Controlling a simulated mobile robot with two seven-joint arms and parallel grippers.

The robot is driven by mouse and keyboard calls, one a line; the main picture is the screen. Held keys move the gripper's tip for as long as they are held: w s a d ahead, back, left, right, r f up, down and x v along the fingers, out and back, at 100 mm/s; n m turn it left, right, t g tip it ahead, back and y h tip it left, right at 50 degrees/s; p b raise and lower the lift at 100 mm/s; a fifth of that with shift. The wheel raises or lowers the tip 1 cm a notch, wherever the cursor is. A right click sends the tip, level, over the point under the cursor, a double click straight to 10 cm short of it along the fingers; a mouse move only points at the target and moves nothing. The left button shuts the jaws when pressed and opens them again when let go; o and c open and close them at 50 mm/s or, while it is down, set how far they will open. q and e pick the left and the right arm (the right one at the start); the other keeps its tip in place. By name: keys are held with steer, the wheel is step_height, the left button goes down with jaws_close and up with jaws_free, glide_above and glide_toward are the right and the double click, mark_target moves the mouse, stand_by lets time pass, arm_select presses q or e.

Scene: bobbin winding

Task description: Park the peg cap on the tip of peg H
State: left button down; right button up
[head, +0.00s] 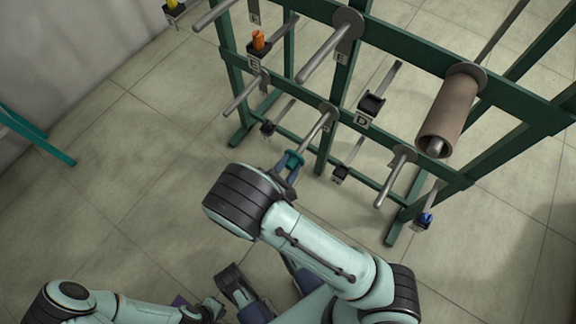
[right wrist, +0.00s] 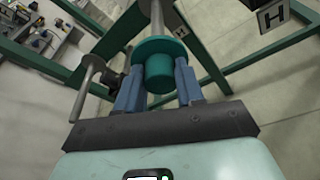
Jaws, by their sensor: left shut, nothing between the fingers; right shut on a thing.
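The teal peg cap (right wrist: 160,68), with a wide flange and a round knob, is between the fingers of my right gripper (right wrist: 158,88). My right gripper (head: 287,172) is shut on the cap (head: 293,158) at the outer end of a grey peg (head: 316,132) in the head view. In the right wrist view this peg (right wrist: 158,16) meets the flange in line, with an H plate (right wrist: 273,15) beside it. The flange hides the peg's tip, so I cannot tell how far it is inside. My left gripper (head: 213,308) is shut and empty, low in the head view.
The green rack (head: 410,38) carries several other grey pegs, including one (head: 330,50) above. A brown tube (head: 449,110) sits on a peg at right. Small black holders with orange (head: 258,40) and blue (head: 426,218) parts stick out nearby.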

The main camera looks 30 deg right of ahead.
steer(key=shift+d, duration=0.15)
steer(key=shift+w+d, duration=0.1)
steer(key=o, duration=1.2)
steer(key=shift+o, duration=0.2)
steer(key=shift+p+v, duration=0.35)
steer(key=shift+v, duration=0.45)
arm_select(q)
steer(key=w+d+r+t+p, duration=0.1)
steer(key=w+r+t+p, duration=0.1)
steer(key=w, duration=0.6)
step_height(320, 180, up, 3)
steer(key=shift+f+t, duration=0.1)
steer(key=shift+t, duration=0.4)
arm_select(e)
steer(key=v, duration=1.1)
steer(key=shift+a, duration=0.35)
